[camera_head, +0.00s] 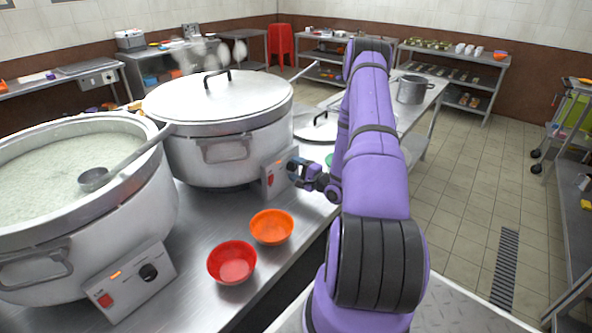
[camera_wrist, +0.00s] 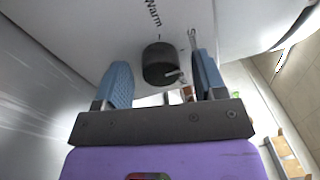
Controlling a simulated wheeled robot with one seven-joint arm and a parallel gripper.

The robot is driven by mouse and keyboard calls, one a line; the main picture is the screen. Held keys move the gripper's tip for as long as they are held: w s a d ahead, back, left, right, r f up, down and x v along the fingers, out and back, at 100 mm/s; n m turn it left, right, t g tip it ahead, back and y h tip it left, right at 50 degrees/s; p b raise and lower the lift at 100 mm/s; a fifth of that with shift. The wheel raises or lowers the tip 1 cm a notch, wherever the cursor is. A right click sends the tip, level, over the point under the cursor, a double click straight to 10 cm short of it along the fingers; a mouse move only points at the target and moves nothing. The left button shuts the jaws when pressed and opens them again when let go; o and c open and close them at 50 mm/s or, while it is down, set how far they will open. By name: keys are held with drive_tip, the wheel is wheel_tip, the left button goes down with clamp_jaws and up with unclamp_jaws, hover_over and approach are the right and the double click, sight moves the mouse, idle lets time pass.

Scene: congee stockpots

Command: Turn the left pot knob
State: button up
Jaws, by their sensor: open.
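The left pot (camera_head: 60,235) is open, full of white congee, with a ladle in it. Its control box carries a black knob (camera_head: 148,272) beside a red switch, with nothing near it. The lidded pot (camera_head: 215,135) stands to its right, with its own control box (camera_head: 275,178). My gripper (camera_head: 297,168) is at that right-hand box and hides its knob in the head view. In the wrist view, a black knob (camera_wrist: 158,64) shows between my open blue fingers (camera_wrist: 163,78), with a gap on each side. The label "Warm" is beside this knob.
An orange bowl (camera_head: 271,227) and a red bowl (camera_head: 232,262) stand on the steel counter in front of the pots. A loose lid (camera_head: 316,126) and a smaller steel pot (camera_head: 411,90) lie farther back.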

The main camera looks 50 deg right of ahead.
drive_tip(key=s, duration=1)
drive_tip(key=shift+s+d+f, duration=0.25)
drive_tip(key=shift+s+d, duration=0.1)
drive_tip(key=shift+s, duration=0.05)
drive_tip(key=w+a+r+n+g+y, duration=0.35)
drive_tip(key=a+r+n+y, duration=0.2)
drive_tip(key=a+r, duration=0.4)
drive_tip(key=w+a+r+n+g+y, duration=0.35)
drive_tip(key=a+r+g+y, duration=0.2)
drive_tip(key=a+r, duration=0.4)
drive_tip(key=s+a+r+n+g, duration=0.6)
drive_tip(key=a+r+g, duration=0.1)
drive_tip(key=a+r, duration=0.4)
drive_tip(key=s+a+r+n+t+h, duration=0.1)
drive_tip(key=s+a+r+n+h, duration=0.1)
drive_tip(key=s+r+h, duration=0.4)
drive_tip(key=s+a+r+n+t+h, duration=0.1)
drive_tip(key=s+a+r+h, duration=0.3)
drive_tip(key=s, duration=0.6)
wheel_tip(320, 180, up, 2)
drive_tip(key=shift+r+n+t+h, duration=0.1)
drive_tip(key=shift+n+t+h, duration=0.3)
drive_tip(key=shift+n+h, duration=0.55)
